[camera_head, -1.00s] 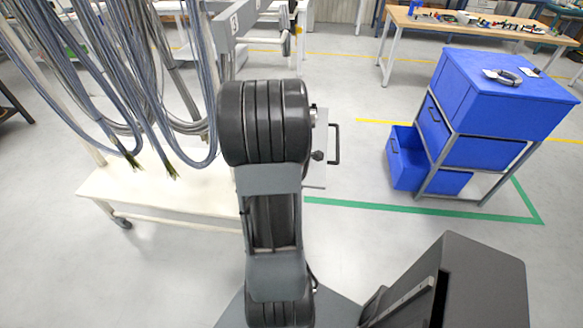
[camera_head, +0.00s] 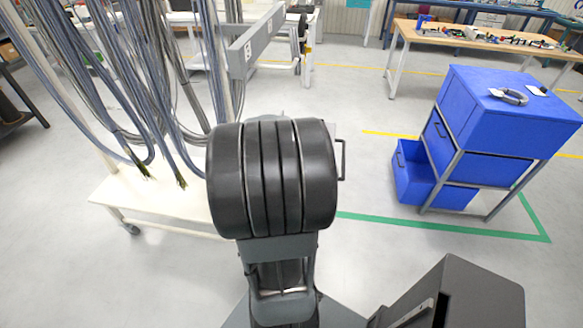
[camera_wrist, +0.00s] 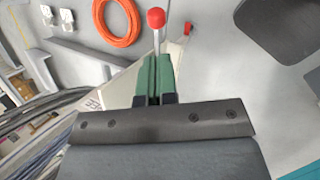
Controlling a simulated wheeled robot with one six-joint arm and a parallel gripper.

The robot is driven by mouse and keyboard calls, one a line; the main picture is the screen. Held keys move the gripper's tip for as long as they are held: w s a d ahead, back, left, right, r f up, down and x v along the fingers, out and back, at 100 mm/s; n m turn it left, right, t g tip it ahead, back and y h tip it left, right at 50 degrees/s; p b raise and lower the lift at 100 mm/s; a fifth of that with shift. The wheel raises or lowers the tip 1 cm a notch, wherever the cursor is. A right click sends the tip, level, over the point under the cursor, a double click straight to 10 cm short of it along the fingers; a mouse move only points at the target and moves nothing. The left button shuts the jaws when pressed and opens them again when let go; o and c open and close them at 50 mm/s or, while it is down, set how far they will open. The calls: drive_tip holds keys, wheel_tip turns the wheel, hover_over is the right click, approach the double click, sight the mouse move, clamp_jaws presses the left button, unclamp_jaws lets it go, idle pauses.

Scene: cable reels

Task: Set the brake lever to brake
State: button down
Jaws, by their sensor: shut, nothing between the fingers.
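In the wrist view, a lever with a red ball knob (camera_wrist: 156,18) on a thin metal rod stands just beyond my gripper's tips. My gripper (camera_wrist: 154,58) has green fingers that are closed together with nothing between them. The rod appears in line with the fingertips; I cannot tell whether they touch. A smaller red tip (camera_wrist: 187,28) shows to the right of the knob. In the head view, my own arm hides the gripper and the lever.
An orange cable coil (camera_wrist: 117,22) hangs on a grey surface in the wrist view. Grey cables (camera_head: 150,90) hang over a cream cart (camera_head: 165,200) at left. A blue drawer cabinet (camera_head: 505,115) with an open drawer stands at right. Floor between is clear.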

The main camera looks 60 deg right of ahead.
drive_tip(key=shift+s+v, duration=0.15)
drive_tip(key=shift+v, duration=0.55)
drive_tip(key=shift+s+v, duration=0.1)
drive_tip(key=shift+v, duration=0.6)
